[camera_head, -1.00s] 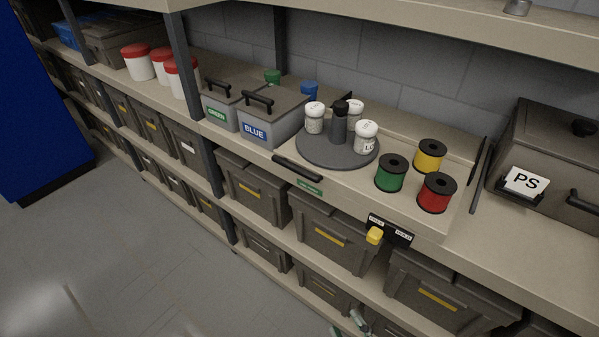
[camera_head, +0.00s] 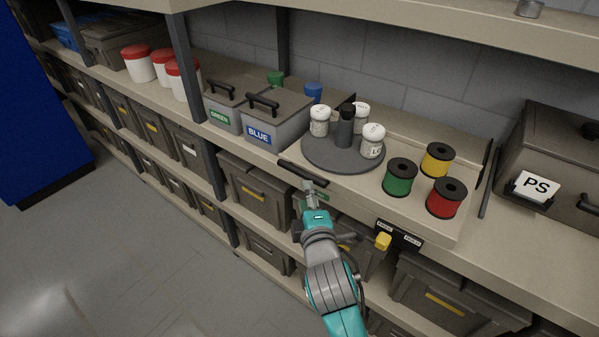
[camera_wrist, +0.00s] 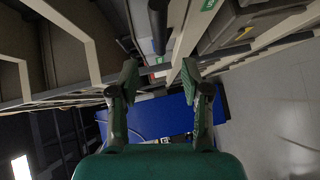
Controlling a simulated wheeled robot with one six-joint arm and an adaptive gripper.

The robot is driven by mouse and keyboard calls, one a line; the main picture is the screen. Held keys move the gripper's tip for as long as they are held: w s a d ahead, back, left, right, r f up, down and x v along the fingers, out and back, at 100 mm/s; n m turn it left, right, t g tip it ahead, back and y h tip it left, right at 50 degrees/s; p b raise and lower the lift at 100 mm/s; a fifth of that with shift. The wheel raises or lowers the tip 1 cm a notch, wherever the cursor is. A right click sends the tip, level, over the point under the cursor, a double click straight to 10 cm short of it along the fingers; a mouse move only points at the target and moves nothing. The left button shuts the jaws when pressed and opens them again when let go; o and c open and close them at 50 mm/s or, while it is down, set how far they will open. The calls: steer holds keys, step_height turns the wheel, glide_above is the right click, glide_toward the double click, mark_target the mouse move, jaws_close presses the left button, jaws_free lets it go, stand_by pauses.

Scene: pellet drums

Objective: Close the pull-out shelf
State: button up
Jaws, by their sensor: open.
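The pull-out shelf (camera_head: 340,192) is a beige board with a low front edge, and its right front corner juts out past the fixed shelf beside it. A dark bar handle (camera_head: 302,174) is on its front face, left of centre. My gripper (camera_head: 311,188) is at the front edge just below the handle; the head view does not settle whether they touch. In the wrist view, my gripper (camera_wrist: 160,75) has its fingers apart with nothing held, and the dark handle (camera_wrist: 158,27) shows beyond the gap between them.
On the pull-out shelf stand a grey turntable (camera_head: 325,160) with bottles, green (camera_head: 400,177), yellow (camera_head: 437,160) and red spools (camera_head: 446,197). A yellow knob (camera_head: 383,242) sits by a black plate below its front edge. Blue bin (camera_head: 275,120) is left; PS box (camera_head: 550,150) is right. Floor in front is clear.

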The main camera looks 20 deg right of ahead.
mark_target(300, 175)
steer(key=w, duration=0.3)
steer(key=w+d+f, duration=0.1)
steer(key=w, duration=0.6)
steer(key=shift+w+d+f, duration=0.2)
steer(key=shift+d+f, duration=0.05)
jaws_close()
